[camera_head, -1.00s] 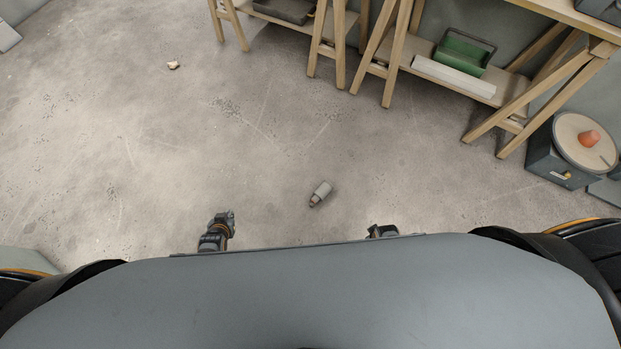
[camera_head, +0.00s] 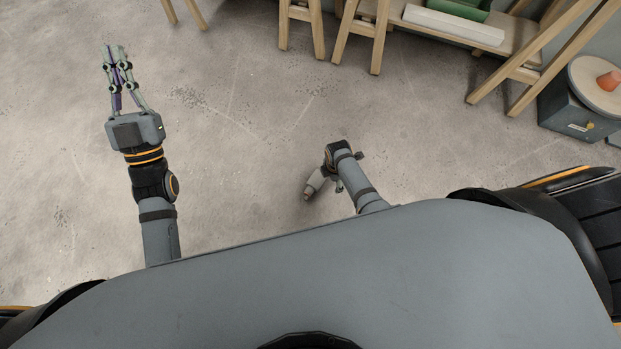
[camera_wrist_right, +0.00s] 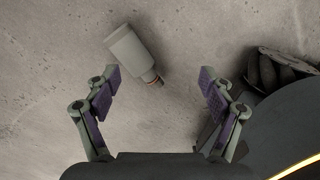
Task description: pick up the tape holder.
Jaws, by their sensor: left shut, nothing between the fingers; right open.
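A grey cylinder with a narrower, copper-tipped end, which I take for the tape holder (camera_head: 315,185), lies on its side on the floor. In the head view my right arm partly covers it. In the right wrist view the tape holder (camera_wrist_right: 130,46) lies just beyond the fingers, towards the left one, its narrow end pointing in between them. My right gripper (camera_wrist_right: 158,76) is open, with nothing between its fingers; in the head view its fingers are mostly hidden below the wrist. My left gripper (camera_head: 114,50) is shut and empty, stretched out over the floor at the left.
A wooden shelf (camera_head: 480,45) with a green bin (camera_head: 463,8) and a white box (camera_head: 453,27) stands at the back right. A dark box (camera_head: 575,110) with a round disc and an orange cone is at the far right. The floor around the tape holder is clear.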

